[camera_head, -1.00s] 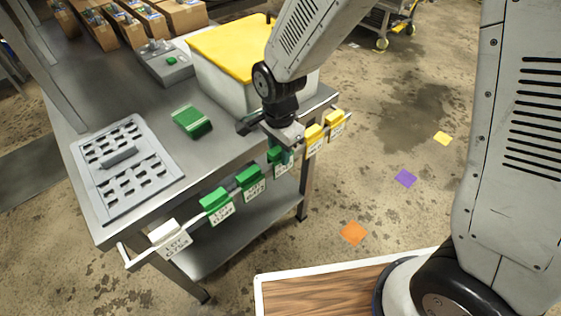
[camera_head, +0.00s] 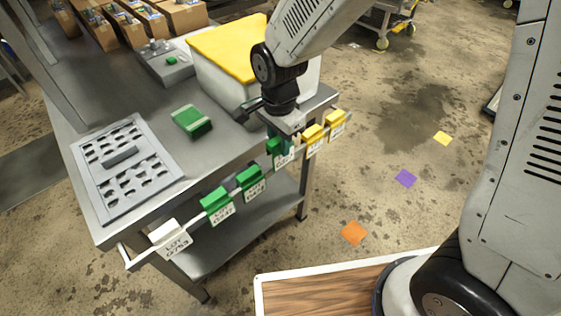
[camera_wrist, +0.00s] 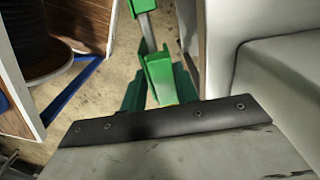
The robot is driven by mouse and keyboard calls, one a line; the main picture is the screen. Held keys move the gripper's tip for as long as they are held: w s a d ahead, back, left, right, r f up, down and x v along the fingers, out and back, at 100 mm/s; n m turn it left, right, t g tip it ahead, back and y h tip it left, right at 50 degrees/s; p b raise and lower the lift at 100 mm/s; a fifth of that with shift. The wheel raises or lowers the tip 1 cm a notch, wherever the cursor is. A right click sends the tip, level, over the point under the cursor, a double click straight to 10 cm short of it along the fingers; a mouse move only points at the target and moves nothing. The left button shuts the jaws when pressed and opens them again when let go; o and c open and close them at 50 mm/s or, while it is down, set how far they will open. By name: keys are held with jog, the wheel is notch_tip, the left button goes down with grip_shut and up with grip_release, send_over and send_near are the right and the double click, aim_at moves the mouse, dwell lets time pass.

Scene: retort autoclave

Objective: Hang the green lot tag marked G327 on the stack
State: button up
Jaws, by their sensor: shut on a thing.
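My gripper (camera_head: 280,141) is at the front rail of the steel table, shut on a green tag (camera_head: 284,158) with a white label. The held tag sits slightly higher than its neighbours; whether it is clear of the rail I cannot tell. The wrist view shows its bright green clip (camera_wrist: 159,75) between darker green fingers. Two other green tags, one on the left (camera_head: 216,204) and one nearer my gripper (camera_head: 250,181), hang on the rail. Their labels, and the held one's, are too small to read surely. I cannot make out a stack.
The rail also holds a white tag (camera_head: 168,238) and two yellow tags (camera_head: 324,126). On the table are a slotted grey plate (camera_head: 95,185), a green block (camera_head: 192,121) and a white bin with a yellow lid (camera_head: 225,48). The floor to the right is mostly open.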

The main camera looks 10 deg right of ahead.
jog(key=s+d+r, duration=0.2)
jog(key=s+d, duration=0.2)
jog(key=s, duration=0.1)
jog(key=shift+s, duration=0.4)
dwell(0.4)
jog(key=shift+d, duration=0.1)
